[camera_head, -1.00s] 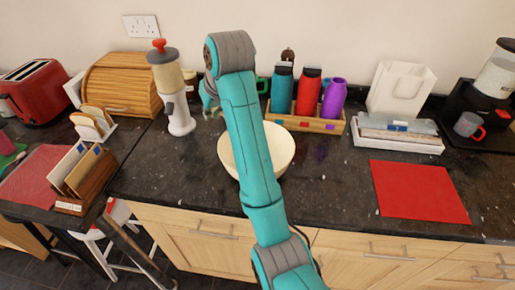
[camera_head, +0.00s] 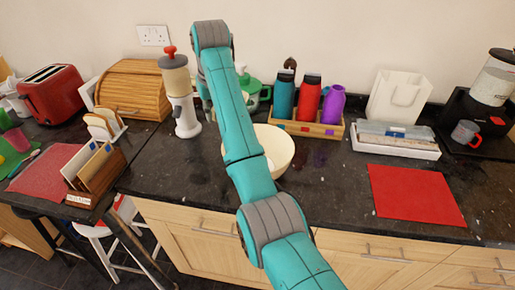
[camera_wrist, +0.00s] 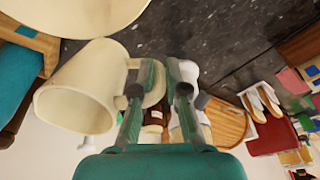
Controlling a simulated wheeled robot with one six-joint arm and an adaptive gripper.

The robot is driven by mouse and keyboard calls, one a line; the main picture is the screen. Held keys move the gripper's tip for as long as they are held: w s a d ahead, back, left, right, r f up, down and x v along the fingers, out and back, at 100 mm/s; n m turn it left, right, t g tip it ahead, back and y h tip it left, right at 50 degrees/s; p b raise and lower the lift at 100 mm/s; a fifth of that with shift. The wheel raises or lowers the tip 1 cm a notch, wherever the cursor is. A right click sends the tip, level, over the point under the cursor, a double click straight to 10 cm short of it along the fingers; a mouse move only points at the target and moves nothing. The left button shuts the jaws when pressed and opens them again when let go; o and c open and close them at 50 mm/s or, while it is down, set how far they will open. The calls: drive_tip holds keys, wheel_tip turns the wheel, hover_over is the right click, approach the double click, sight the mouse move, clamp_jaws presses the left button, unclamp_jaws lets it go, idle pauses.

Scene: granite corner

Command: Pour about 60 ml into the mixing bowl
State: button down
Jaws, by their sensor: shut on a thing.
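The cream mixing bowl (camera_head: 272,150) stands on the dark counter, partly hidden by my arm. Its rim also shows at the top left of the wrist view (camera_wrist: 85,14). In the wrist view, my gripper (camera_wrist: 164,80) is shut on the handle of a cream jug (camera_wrist: 90,80), which is apart from the bowl's rim in the picture. The jug's mouth faces the lower left of that view, and I cannot make out any liquid in it. In the head view my arm hides the jug and most of the gripper.
A white dispenser with a red knob (camera_head: 182,105) stands left of the bowl. A wooden rack (camera_head: 308,128) with several bottles stands behind it to the right. A green-handled pot (camera_head: 252,92) is behind my arm. Bare counter lies between bowl and red mat (camera_head: 415,194).

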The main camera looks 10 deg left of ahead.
drive_tip(key=shift+w+a+g+h, duration=0.15)
drive_tip(key=shift+w+g+h, duration=0.1)
drive_tip(key=shift+g+h, duration=0.05)
drive_tip(key=shift+w+a+r+g+h, duration=0.25)
drive_tip(key=shift+a+r+g+h, duration=0.1)
drive_tip(key=shift+g+h, duration=0.2)
idle(1.9)
